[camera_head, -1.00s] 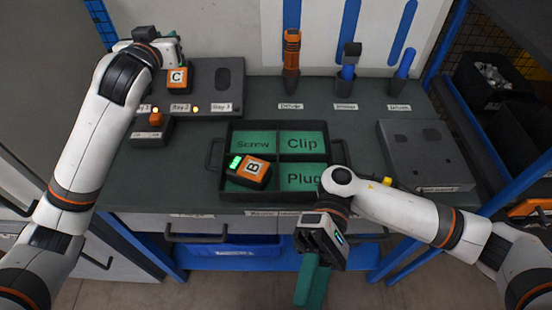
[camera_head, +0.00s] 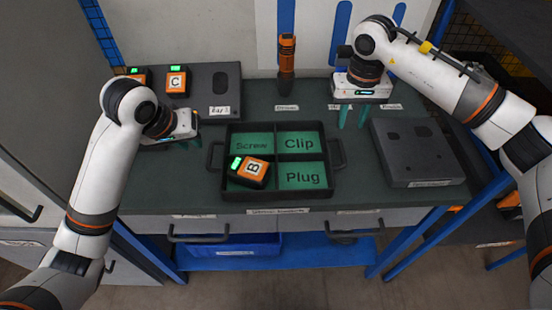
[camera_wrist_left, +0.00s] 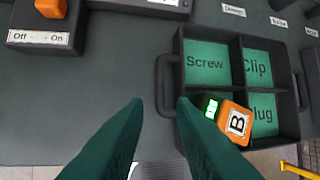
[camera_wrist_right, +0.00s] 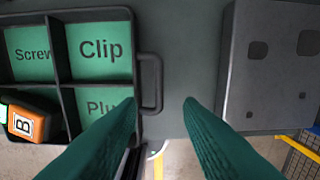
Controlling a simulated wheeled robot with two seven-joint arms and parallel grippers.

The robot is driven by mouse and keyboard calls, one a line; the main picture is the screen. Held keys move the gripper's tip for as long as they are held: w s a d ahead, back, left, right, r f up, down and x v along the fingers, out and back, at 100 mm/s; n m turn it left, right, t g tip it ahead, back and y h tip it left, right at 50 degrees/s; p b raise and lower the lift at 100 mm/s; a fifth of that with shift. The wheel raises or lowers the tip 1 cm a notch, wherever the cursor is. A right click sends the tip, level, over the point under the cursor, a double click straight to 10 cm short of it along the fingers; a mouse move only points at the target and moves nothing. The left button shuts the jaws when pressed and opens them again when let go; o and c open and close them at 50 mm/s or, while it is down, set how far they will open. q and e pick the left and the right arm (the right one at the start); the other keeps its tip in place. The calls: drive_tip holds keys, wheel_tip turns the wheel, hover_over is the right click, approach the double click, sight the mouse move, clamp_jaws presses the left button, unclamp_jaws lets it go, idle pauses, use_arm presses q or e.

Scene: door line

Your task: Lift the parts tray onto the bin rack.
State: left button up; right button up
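The black parts tray (camera_head: 275,193) lies on the bench, with green compartments labelled Screw, Clip and Plug. An orange and black battery marked B (camera_head: 249,171) sits tilted in its front-left compartment. My left gripper (camera_head: 176,144) is open and empty, left of the tray. In the left wrist view the tray's left handle (camera_wrist_left: 163,85) shows just beyond the gap between the fingertips. My right gripper (camera_head: 352,115) is open and empty, above the bench behind the tray's right side. In the right wrist view the right handle (camera_wrist_right: 153,82) shows beyond the fingertips. I cannot clearly identify the bin rack.
Battery C (camera_head: 177,81) and another battery stand in the charger (camera_head: 226,82) at back left. An orange driver (camera_head: 287,55) stands at the back. A grey block (camera_head: 418,152) lies right of the tray. A switch box (camera_wrist_left: 42,36) is left of it. A blue bin (camera_head: 240,245) sits below.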

sight(209, 155)
drive_tip(key=shift+f, duration=0.1)
